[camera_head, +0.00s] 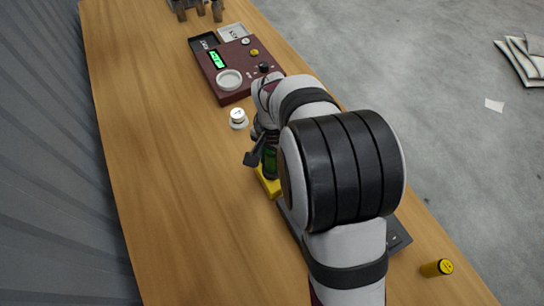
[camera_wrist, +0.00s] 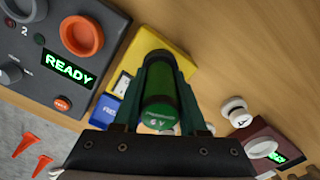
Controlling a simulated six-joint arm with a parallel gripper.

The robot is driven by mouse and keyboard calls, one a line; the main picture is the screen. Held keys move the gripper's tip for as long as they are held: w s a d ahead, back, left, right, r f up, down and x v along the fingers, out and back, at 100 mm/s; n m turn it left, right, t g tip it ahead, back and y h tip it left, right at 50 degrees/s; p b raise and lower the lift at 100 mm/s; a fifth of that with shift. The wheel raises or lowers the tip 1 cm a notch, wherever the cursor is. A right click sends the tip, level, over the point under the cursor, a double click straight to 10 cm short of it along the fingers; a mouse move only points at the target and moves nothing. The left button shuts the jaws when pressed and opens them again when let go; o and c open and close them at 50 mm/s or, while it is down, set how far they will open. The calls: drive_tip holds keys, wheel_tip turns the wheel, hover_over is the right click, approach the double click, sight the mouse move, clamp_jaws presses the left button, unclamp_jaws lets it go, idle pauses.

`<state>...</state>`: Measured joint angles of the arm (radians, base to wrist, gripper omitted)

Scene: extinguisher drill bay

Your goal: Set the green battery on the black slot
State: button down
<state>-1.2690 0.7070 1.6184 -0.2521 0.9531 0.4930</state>
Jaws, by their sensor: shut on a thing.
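The green battery (camera_wrist: 168,95) is clamped between the two fingers of my gripper (camera_wrist: 168,70) in the wrist view. In the head view the battery (camera_head: 270,161) shows as a small green part beside my gripper (camera_head: 264,153). It is over or beside a yellow block (camera_head: 267,186), which also shows in the wrist view (camera_wrist: 181,52); I cannot tell whether they touch. A black tray with white lettering (camera_head: 204,42), which looks like the black slot, lies at the far end of the table by the maroon console, well apart from my gripper.
The maroon console (camera_head: 218,84) has a green display and a pale round dish. A white round piece (camera_head: 238,118) stands between it and my gripper. A dark panel (camera_wrist: 48,48) reads READY. A yellow cylinder (camera_head: 437,268) lies near the right edge. The table's left side is clear.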

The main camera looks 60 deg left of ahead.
drive_tip(key=shift+f, duration=0.5)
drive_tip(key=shift+r, duration=0.15)
drive_tip(key=shift+r, duration=0.7)
drive_tip(key=shift+f, duration=0.85)
drive_tip(key=c, duration=0.7)
unclamp_jaws()
drive_tip(key=shift+c, duration=0.2)
drive_tip(key=shift+r, duration=5.55)
